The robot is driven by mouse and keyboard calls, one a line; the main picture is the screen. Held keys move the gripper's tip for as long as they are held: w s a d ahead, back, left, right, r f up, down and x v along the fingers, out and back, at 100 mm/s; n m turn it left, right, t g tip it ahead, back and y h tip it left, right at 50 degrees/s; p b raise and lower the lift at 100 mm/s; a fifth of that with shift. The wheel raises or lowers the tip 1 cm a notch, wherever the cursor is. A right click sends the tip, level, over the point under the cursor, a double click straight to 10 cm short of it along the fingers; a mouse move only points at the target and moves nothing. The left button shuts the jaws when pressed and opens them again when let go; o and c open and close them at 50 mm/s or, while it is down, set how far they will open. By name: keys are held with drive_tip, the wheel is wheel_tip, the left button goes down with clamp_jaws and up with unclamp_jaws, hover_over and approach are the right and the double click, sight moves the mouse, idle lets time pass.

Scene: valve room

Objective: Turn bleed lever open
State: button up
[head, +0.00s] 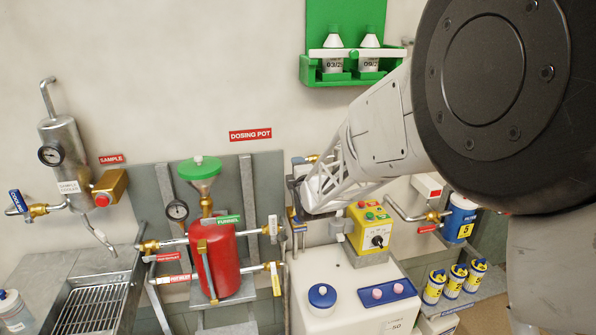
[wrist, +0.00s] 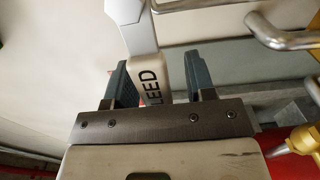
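The bleed lever (wrist: 150,68) is a pale flat handle with dark lettering, of which "LEED" shows in the wrist view. It stands between the two dark fingers of my gripper (wrist: 160,88). The fingers are apart, with a visible gap between the lever and the right finger. The left finger is very close to the lever, and I cannot tell whether it touches. In the head view my gripper (head: 297,200) is by the wall, right of the red dosing pot (head: 212,262). The bleed lever cannot be made out there, and my arm covers much of that area.
A yellow control box (head: 371,236) is close to the right of my gripper. A white tank (head: 345,290) stands below it. Bent metal pipes (wrist: 285,38) run at the right of the wrist view. A green bottle rack (head: 345,75) hangs above.

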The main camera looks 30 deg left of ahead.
drive_tip(key=v, duration=0.7)
drive_tip(key=shift+s+d, duration=0.3)
idle(0.4)
drive_tip(key=shift+r, duration=0.1)
idle(0.4)
drive_tip(key=s+d+r+m+g+h, duration=0.1)
drive_tip(key=d+r+m+h, duration=0.2)
drive_tip(key=d, duration=0.9)
drive_tip(key=s+d+r+m+g+h, duration=0.1)
drive_tip(key=d+m+h, duration=0.2)
drive_tip(key=d+m, duration=0.55)
drive_tip(key=s+d+r+m+g+h, duration=0.1)
drive_tip(key=s+d+r+m+h, duration=0.15)
drive_tip(key=d, duration=1.25)
drive_tip(key=s+d+f+m+g+h, duration=0.1)
drive_tip(key=s+d+m+g+h, duration=0.1)
drive_tip(key=s+d+m, duration=0.4)
drive_tip(key=s+d+f+m+g+h, duration=0.1)
drive_tip(key=s+d+m+g, duration=0.4)
drive_tip(key=s+d, duration=1.2)
drive_tip(key=s+m+h, duration=0.1)
drive_tip(key=s+m, duration=0.1)
drive_tip(key=s, duration=0.2)
drive_tip(key=shift+s+f, duration=0.25)
drive_tip(key=shift+f, duration=0.05)
